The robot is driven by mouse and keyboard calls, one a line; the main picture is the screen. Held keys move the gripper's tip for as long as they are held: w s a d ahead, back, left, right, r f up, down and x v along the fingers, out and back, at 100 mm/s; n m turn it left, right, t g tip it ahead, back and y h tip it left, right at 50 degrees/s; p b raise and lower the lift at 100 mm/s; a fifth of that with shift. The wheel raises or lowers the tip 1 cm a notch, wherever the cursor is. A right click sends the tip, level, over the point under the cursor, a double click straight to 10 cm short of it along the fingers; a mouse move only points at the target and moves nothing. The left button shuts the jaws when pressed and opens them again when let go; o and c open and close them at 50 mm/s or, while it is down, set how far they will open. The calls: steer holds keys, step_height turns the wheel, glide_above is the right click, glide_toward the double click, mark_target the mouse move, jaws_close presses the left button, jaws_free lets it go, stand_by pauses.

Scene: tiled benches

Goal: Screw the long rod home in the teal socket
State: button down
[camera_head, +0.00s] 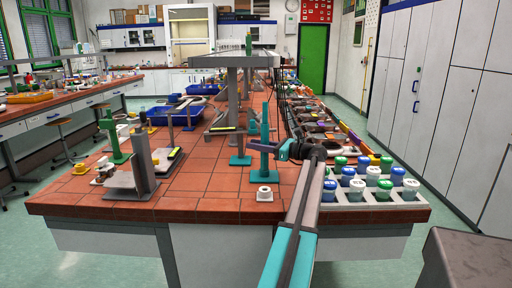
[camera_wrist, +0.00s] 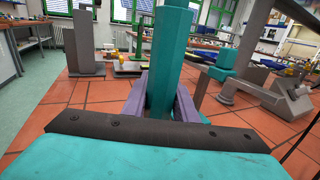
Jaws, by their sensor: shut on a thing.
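A tall teal rod (camera_head: 265,130) stands upright above a teal base (camera_head: 264,176) near the front middle of the tiled bench. I take the base for the teal socket; how deep the rod sits in it cannot be told. My gripper (camera_head: 283,149) reaches in from the right with its purple fingers at the rod's lower-middle part. The rod's lower end is hidden there behind my gripper's body.
A white ring-shaped piece (camera_head: 264,193) sits just in front of the base. A grey post (camera_head: 145,165) and a green stand (camera_head: 112,135) are at left. A tray of capped jars (camera_head: 345,198) is at right. Tiles between are clear.

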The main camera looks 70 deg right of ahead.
steer(key=shift+s+d+m+g+h, duration=0.1)
steer(key=shift+d+m+g+h, duration=0.15)
steer(key=shift+m+h, duration=0.7)
steer(key=shift+d+m+g+h, duration=0.2)
steer(key=shift+m+h, duration=0.3)
steer(key=shift+h, duration=0.75)
steer(key=shift+s+d+m+g+h, duration=0.1)
steer(key=shift+d+m+g+h, duration=0.15)
steer(key=shift+m+h, duration=0.7)
steer(key=shift+a+h, duration=0.1)
steer(key=shift+h, duration=0.45)
steer(key=m+g+h+p, duration=0.1)
steer(key=h, duration=0.1)
steer(key=d+m+g+h+p, duration=0.1)
steer(key=m+g+h, duration=0.1)
steer(key=s+m+g+h+p, duration=0.1)
steer(key=shift+d+m+g+h, duration=0.2)
steer(key=shift+m+g+h, duration=0.2)
steer(key=shift+r+m+g+h+p, duration=0.15)
steer(key=shift+m+g+h+p, duration=0.2)
steer(key=shift+p, duration=0.4)
steer(key=m+g+h+p, duration=0.1)
steer(key=p, duration=0.1)
steer(key=m+g+p, duration=0.1)
steer(key=g+p, duration=0.1)
steer(key=shift+s+d+h, duration=0.2)
steer(key=shift+s+h, duration=0.05)
steer(key=shift+h, duration=0.1)
